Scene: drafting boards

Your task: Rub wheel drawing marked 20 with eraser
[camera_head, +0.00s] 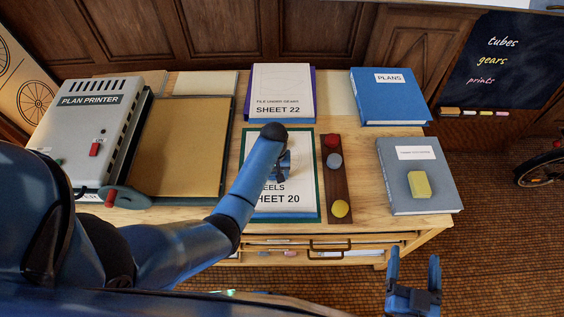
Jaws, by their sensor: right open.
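The drawing marked SHEET 20 (297,203) lies on a green-edged board at the middle of the table. My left arm crosses it and hides most of the drawing, including any wheel. My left gripper (284,165) is over the sheet, mostly hidden behind its own arm, so its jaws cannot be judged. A yellow block (419,184), which looks like the eraser, lies on a grey book (400,199) at the right of the table. My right gripper (414,258) is open and empty, in front of the table's edge, below the grey book in the picture.
SHEET 22 (281,112) lies behind SHEET 20. A brown strip (337,184) with red, grey and yellow round pieces lies between the sheet and the grey book. A blue PLANS binder (390,104) lies at the back right. The plan printer (93,118) and a tan board (181,150) fill the left.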

